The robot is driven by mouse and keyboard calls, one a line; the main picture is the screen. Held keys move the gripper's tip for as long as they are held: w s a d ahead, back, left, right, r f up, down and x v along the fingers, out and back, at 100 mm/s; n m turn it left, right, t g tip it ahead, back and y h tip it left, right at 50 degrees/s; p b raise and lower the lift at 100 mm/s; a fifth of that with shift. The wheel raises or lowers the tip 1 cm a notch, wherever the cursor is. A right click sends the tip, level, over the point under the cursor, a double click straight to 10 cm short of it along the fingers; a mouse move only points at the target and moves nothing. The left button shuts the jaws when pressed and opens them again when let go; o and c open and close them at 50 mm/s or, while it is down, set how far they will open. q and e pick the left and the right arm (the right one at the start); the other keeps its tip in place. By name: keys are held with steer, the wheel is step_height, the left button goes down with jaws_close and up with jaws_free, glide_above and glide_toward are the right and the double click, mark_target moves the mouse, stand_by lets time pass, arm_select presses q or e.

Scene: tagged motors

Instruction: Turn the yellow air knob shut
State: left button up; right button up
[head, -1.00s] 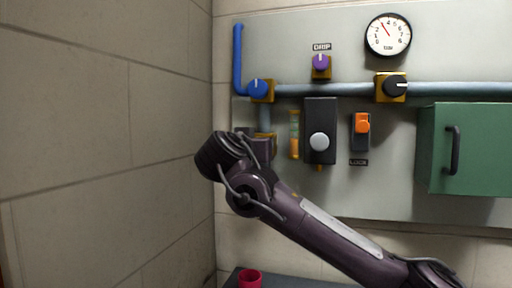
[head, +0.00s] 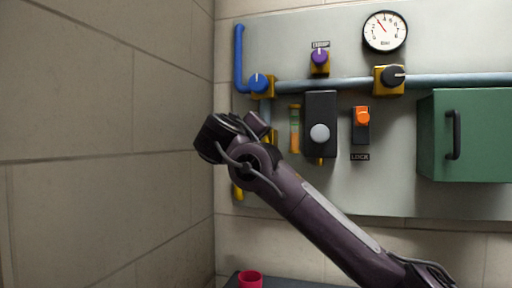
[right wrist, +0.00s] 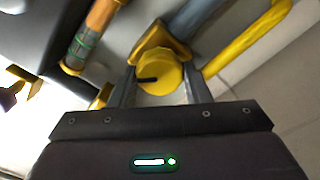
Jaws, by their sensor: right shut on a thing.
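The yellow air knob (right wrist: 160,74) shows in the right wrist view, round, with a dark pointer mark toward the left. It sits on a yellow valve body between a grey-blue pipe and a bent yellow pipe (right wrist: 248,42). My right gripper (right wrist: 160,84) has one finger on each side of the knob and is shut on it. In the head view my right wrist (head: 232,138) hides the knob and the fingers; the yellow pipe (head: 238,192) shows just below it. My left gripper is not in view.
On the panel are a blue knob (head: 259,84), purple knob (head: 319,57), black knob (head: 393,76), sight glass (head: 295,130), black box with a grey button (head: 319,133), orange switch (head: 362,116), gauge (head: 385,31) and green cabinet (head: 478,135). A wall (head: 100,150) stands close on the left.

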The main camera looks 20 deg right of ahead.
steer(key=shift+a+f+n+b, duration=0.1)
steer(key=shift+n+b, duration=0.1)
steer(key=shift+n, duration=1.95)
steer(key=shift+f+n+b, duration=0.1)
steer(key=shift+n+b, duration=0.05)
steer(key=shift+n, duration=2)
steer(key=o, duration=0.9)
steer(key=shift+o, duration=0.2)
steer(key=b+v, duration=0.3)
steer(key=v, duration=0.4)
steer(key=shift+s+a+b, duration=0.25)
steer(key=shift+s+b, duration=0.05)
steer(key=shift+b, duration=0.05)
